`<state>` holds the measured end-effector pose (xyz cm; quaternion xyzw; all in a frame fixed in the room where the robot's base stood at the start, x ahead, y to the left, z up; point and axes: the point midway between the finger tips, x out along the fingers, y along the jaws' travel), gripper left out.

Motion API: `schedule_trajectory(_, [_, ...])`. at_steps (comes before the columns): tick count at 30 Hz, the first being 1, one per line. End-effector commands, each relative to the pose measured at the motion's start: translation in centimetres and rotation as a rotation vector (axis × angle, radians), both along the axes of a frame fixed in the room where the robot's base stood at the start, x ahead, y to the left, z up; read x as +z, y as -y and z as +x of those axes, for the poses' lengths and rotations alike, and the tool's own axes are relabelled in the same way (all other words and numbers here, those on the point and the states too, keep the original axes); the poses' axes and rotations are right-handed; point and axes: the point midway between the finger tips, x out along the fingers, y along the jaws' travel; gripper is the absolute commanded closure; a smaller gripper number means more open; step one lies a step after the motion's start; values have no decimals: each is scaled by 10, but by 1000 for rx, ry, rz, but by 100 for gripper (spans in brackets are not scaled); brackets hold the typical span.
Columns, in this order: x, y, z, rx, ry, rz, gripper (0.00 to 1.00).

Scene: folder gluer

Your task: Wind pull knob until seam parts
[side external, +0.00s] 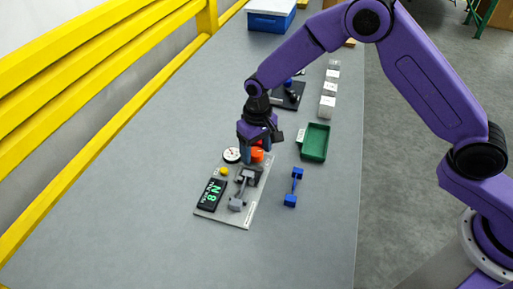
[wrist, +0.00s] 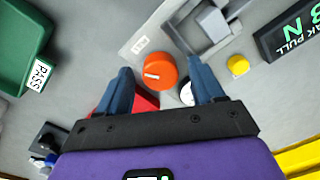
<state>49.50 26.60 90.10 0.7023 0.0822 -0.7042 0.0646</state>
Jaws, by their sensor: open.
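The orange round knob (side external: 257,155) is at the far end of a grey tester plate (side external: 237,218). In the wrist view the knob (wrist: 160,71) shows a pale mark on its face. My gripper (side external: 256,158) is over the knob, pointing down. In the wrist view its blue fingers (wrist: 158,68) are apart, one on each side of the knob, with visible gaps. I cannot tell how far down they reach. A grey clamp-like fixture (wrist: 210,22) is beside the knob. A black display (side external: 211,194) shows green characters, with PULL legible in the wrist view.
A yellow button (side external: 224,171) and white dial (side external: 232,155) are near the knob. A green tray (side external: 315,142) with a PASS label and a blue dumbbell-shaped part (side external: 293,187) lie to the right. White blocks (side external: 327,107) stand farther back. A yellow rail (side external: 100,75) borders the left.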

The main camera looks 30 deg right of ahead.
Motion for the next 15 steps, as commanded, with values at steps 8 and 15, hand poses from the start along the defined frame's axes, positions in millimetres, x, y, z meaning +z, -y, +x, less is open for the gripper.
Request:
schedule_trajectory(8, [0, 0, 0, 0, 0, 0, 59])
schedule_trajectory(15, [0, 0, 0, -1, 0, 0, 89])
